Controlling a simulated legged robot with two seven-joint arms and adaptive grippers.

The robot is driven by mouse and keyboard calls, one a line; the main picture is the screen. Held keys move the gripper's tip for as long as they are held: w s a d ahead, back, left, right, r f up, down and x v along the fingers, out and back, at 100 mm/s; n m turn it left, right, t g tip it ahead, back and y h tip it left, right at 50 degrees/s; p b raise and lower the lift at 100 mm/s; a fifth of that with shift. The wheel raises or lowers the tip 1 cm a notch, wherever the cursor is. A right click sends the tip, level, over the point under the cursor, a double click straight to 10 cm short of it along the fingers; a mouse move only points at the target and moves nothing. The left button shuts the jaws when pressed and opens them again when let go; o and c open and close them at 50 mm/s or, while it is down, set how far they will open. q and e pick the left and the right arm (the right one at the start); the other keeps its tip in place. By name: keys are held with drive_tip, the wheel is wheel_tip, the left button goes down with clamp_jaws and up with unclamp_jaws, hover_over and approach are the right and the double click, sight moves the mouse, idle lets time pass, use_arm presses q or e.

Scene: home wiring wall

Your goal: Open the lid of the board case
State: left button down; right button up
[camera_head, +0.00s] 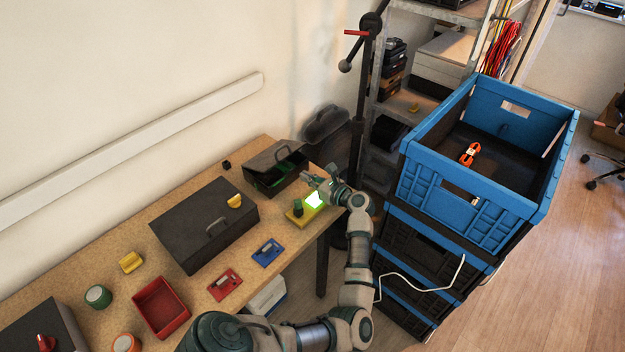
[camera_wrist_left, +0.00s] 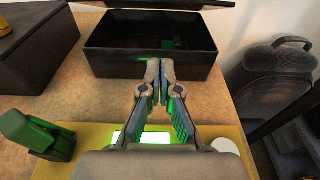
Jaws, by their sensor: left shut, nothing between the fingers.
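The board case (camera_head: 262,186) is a small dark box at the far end of the wooden table. Its dark lid (camera_head: 266,158) stands raised and tilted at the back, with a handle on it. Green shows inside the case. In the left wrist view the open case (camera_wrist_left: 120,68) is ahead, and the lid's edge (camera_wrist_left: 165,4) crosses the top. My left gripper (camera_head: 308,178) is at the right of the case; its fingertips (camera_wrist_left: 160,66) meet with nothing between them and appear in front of the case's near wall. Whether they touch it is unclear. My right gripper is out of view.
A yellow base (camera_head: 297,219) with a green knob and a lit screen lies beneath my left gripper. A larger dark case (camera_head: 182,232) with a handle is to the left. Blue and red plates lie in front. A blue crate (camera_head: 462,212) stands at the right.

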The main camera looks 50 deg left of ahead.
use_arm(q)
drive_tip(key=shift+s+a+r, duration=0.15)
drive_tip(key=shift+a, duration=0.45)
drive_tip(key=shift+s+a+r, duration=0.1)
drive_tip(key=shift+s+a, duration=0.05)
drive_tip(key=shift+a, duration=0.45)
drive_tip(key=a+r, duration=0.1)
drive_tip(key=a+r+p, duration=0.1)
drive_tip(key=a, duration=0.1)
drive_tip(key=shift+a, duration=0.15)
drive_tip(key=shift+a+f, duration=0.1)
drive_tip(key=shift+a, duration=0.45)
drive_tip(key=r, duration=0.2)
drive_tip(key=d+r, duration=0.1)
drive_tip(key=shift+s+r, duration=0.25)
drive_tip(key=shift+r, duration=0.1)
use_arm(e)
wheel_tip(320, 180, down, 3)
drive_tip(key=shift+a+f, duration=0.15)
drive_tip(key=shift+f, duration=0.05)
